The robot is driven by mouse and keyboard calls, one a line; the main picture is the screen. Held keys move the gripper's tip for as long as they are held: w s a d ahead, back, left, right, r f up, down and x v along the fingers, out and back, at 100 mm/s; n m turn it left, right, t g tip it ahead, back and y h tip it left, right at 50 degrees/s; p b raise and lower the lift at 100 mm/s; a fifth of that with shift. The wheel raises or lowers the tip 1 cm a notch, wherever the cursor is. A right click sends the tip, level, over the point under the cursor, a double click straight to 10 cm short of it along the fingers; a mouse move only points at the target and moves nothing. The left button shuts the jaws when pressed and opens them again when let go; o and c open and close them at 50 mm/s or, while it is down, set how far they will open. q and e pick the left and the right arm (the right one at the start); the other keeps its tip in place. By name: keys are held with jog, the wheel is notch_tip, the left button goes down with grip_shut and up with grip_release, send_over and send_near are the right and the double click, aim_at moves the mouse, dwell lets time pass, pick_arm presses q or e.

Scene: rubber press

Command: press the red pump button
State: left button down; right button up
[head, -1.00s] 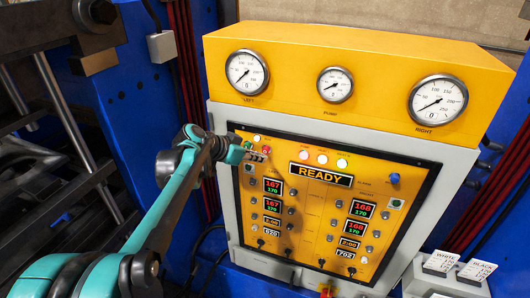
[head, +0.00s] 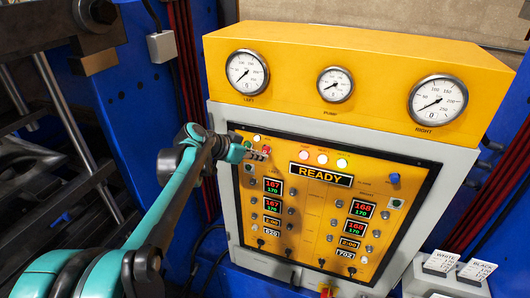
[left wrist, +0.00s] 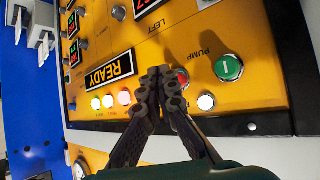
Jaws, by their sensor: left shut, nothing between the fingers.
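The red pump button (head: 266,149) sits at the upper left of the yellow control panel (head: 320,215). In the left wrist view the red button (left wrist: 183,77) shows just right of my fingertips, partly hidden behind them. My left gripper (head: 258,155) is shut and empty, its tips just below the red button in the head view. In the left wrist view the shut fingertips (left wrist: 161,82) overlap the button's left edge; I cannot tell whether they touch it. A green button (left wrist: 228,67) marked "I" is beside it. My right gripper is not in view.
A white lamp (left wrist: 206,102) is close to both buttons. Several lamps and a READY display (head: 321,175) are to the right. Gauges (head: 335,84) stand above the panel. Blue machine uprights (head: 130,110) stand at left. White label cards (head: 440,262) are at lower right.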

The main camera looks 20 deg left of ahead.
pick_arm(q)
jog(key=shift+w, duration=1.05)
dwell(0.9)
jog(key=shift+s, duration=1.3)
jog(key=s, duration=0.5)
jog(key=shift+p, duration=0.3)
jog(key=shift+f, duration=0.1)
